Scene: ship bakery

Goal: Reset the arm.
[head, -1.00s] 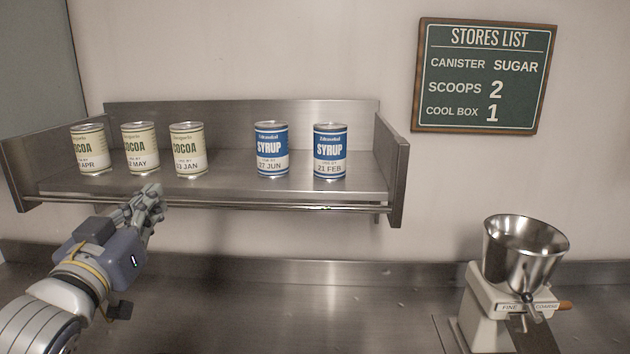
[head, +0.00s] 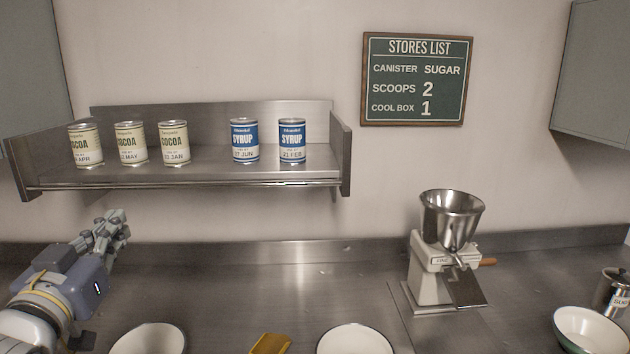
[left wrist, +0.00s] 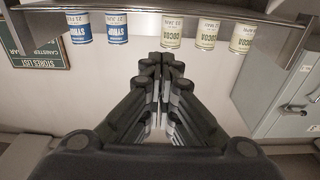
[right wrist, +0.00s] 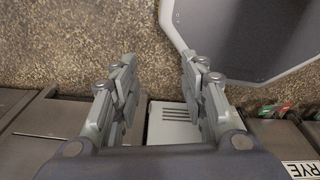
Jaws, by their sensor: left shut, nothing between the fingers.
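My left gripper (head: 117,230) is at the left of the head view, below the shelf and above the counter, apart from the cans. In the left wrist view its fingers (left wrist: 163,75) are closed together with nothing between them. My right gripper is out of the head view. In the right wrist view its fingers (right wrist: 155,75) stand apart with nothing held between them, over a speckled brown floor.
A steel shelf (head: 210,178) holds three cocoa cans (head: 130,144) and two syrup cans (head: 244,140). On the counter (head: 230,290) stand a grinder (head: 432,270), bowls (head: 355,340) and a sugar canister (head: 612,292). A stores list board (head: 416,115) hangs on the wall.

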